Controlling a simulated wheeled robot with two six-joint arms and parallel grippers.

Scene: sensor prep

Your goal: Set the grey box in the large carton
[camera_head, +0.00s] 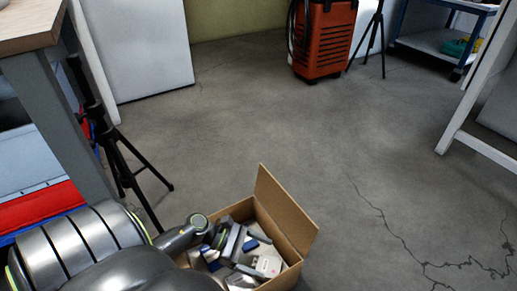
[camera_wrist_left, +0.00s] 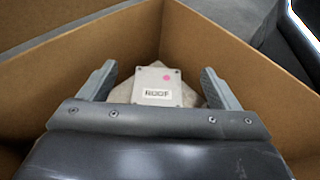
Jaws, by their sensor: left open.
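The large carton (camera_head: 285,212) stands open on the floor at the bottom of the head view, one flap raised. My left gripper (camera_head: 256,255) reaches into it from the left. The box's underside is hidden. My right gripper is not in view.
A wooden-topped bench (camera_head: 25,32) and a black tripod (camera_head: 120,150) stand at the left. An orange machine (camera_head: 325,40) and a blue-framed cart (camera_head: 430,42) stand at the back. The cracked concrete floor (camera_head: 380,170) right of the carton is clear.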

